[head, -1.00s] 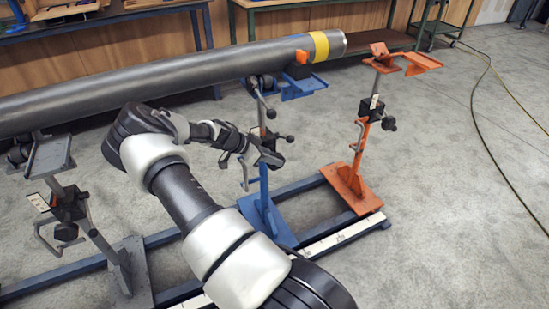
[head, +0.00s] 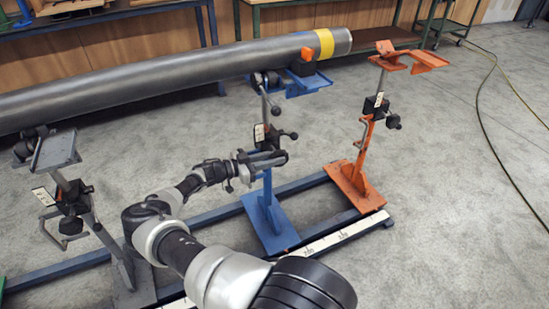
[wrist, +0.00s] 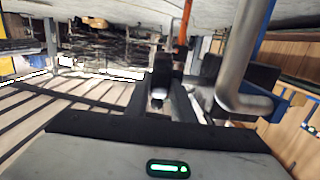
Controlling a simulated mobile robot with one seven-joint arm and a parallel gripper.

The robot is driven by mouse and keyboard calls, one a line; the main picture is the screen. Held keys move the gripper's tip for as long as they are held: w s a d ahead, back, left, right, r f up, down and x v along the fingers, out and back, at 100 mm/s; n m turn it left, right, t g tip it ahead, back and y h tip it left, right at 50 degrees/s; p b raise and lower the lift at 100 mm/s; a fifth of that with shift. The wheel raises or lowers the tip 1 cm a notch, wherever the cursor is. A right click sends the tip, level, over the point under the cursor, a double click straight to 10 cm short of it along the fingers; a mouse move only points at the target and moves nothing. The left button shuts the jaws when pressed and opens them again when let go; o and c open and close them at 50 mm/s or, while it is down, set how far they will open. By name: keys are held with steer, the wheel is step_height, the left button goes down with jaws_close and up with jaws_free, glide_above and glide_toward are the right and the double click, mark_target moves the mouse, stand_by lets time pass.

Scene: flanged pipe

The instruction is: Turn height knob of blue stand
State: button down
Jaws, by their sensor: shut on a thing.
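The blue stand (head: 268,200) stands upright on the floor rail, its head under the pipe (head: 170,82). Its dark clamp block (head: 265,134) with a white label sits midway up the post, with ball-ended levers above. My gripper (head: 280,157) is at the post just below and in front of this block. It is shut on the stand's height knob, which its jaws largely hide. In the wrist view, my dark gripper fingers (wrist: 163,88) are at centre, with a bent silver rod (wrist: 243,75) close to their right.
The orange stand (head: 365,155) is free of the pipe, to the right. The grey stand (head: 70,195) is at the left, near my arm. The pipe runs above my gripper. Workbenches (head: 105,25) line the back, and a cable lies on open floor at right.

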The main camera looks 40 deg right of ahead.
stand_by(0.4)
steer(key=c, duration=1.5)
jaws_free()
steer(key=v, duration=1.7)
steer(key=shift+a+p, duration=0.2)
steer(key=shift+p, duration=0.15)
